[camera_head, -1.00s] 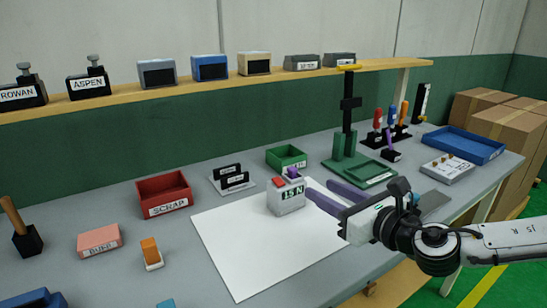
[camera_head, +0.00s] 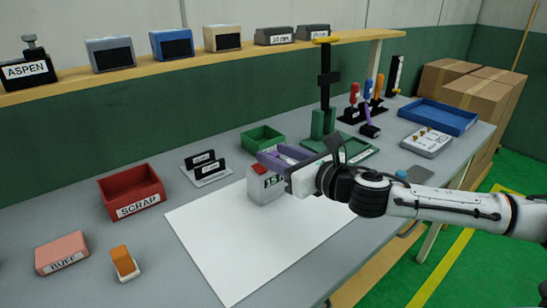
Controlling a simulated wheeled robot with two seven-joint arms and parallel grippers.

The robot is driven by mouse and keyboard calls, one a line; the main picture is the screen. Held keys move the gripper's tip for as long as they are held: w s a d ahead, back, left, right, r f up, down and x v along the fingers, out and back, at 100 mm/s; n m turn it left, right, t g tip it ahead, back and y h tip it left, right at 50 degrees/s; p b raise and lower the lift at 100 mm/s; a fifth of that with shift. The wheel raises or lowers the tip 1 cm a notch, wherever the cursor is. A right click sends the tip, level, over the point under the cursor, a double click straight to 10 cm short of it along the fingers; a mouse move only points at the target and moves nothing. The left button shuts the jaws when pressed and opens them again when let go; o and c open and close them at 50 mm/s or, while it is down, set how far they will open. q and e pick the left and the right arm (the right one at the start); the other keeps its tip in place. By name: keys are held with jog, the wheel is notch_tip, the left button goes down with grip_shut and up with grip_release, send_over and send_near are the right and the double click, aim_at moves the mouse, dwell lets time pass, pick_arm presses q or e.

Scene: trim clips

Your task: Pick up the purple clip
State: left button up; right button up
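In the head view a grey block (camera_head: 262,188) marked "15 N", with a red patch on top, stands on the white sheet. My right gripper (camera_head: 284,155) reaches in from the right over the block. My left gripper is not in view.
The white sheet (camera_head: 225,245) is mostly bare. A green bin (camera_head: 262,138) and a green stand (camera_head: 350,155) are behind the gripper. A red SCRAP bin (camera_head: 130,192), black-slotted holder (camera_head: 207,170), pink block (camera_head: 62,252) and orange piece (camera_head: 123,261) lie left. A blue tray (camera_head: 440,117) is far right.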

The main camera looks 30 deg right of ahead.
aim_at(271, 152)
jog(key=shift+w, duration=0.6)
jog(key=w, duration=0.2)
jog(key=w+p, duration=0.1)
jog(key=w, duration=0.1)
jog(key=shift+a+f, duration=0.2)
jog(key=shift+f, duration=0.2)
grip_shut()
